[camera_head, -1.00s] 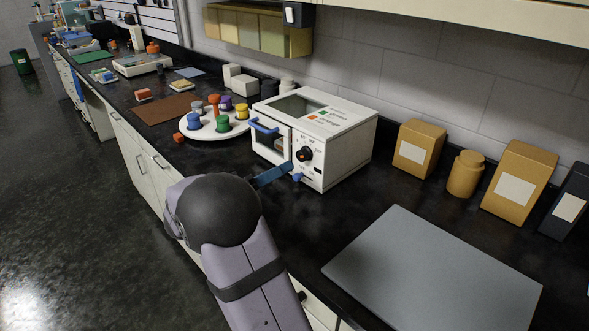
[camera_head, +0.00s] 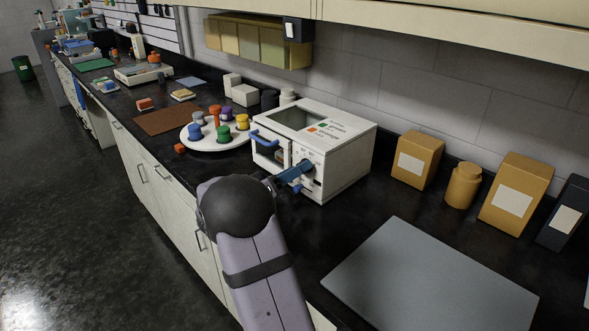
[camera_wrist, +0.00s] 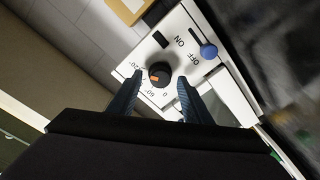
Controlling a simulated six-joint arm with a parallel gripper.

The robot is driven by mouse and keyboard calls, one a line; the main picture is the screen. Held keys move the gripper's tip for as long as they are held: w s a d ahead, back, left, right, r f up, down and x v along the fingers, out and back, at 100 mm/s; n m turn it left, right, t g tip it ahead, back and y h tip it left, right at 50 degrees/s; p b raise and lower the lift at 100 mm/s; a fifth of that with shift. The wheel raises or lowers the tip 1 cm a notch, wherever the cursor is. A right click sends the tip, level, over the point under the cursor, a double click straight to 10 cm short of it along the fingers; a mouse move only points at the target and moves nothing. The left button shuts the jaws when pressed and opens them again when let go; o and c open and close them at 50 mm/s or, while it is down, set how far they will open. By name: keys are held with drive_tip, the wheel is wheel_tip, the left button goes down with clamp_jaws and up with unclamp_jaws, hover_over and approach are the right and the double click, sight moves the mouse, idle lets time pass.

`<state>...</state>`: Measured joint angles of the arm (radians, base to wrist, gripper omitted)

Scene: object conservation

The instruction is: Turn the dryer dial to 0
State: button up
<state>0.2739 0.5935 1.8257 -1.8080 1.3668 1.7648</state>
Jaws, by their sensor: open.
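The dryer (camera_head: 345,150) is a white box on the black counter in the head view, with a glass window on top and a blue door handle (camera_head: 262,134) at its left front. Its dial (camera_wrist: 160,72) is a round black knob with an orange mark, seen in the wrist view. Labels 120°, 60° and 0 surround it; the mark lies on the side of the 120° and 60° labels. My gripper (camera_head: 298,172) is at the dryer's front panel. Its two blue fingers (camera_wrist: 160,78) are open, one on each side of the dial. Contact cannot be told. The fingers hide the dial in the head view.
A blue slider knob (camera_wrist: 208,50) marked ON and OFF is beside the dial. A white round tray (camera_head: 192,141) with several coloured-capped bottles stands left of the dryer. Tan containers (camera_head: 417,160) line the wall at right. A grey mat (camera_head: 430,280) lies bare in front of them.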

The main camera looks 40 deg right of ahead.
drive_tip(key=shift+d, duration=0.1)
drive_tip(key=c, duration=1.1)
drive_tip(key=shift+o, duration=0.2)
drive_tip(key=shift+f+n+b, duration=0.1)
drive_tip(key=shift+n+b, duration=0.3)
drive_tip(key=shift+b, duration=0.1)
drive_tip(key=shift+w+f+n+g+p, duration=0.1)
drive_tip(key=shift+n+g+p, duration=0.2)
drive_tip(key=shift+n, duration=5.35)
drive_tip(key=shift+n+g+p, duration=0.2)
drive_tip(key=shift+n+p, duration=0.15)
drive_tip(key=shift+n, duration=5.3)
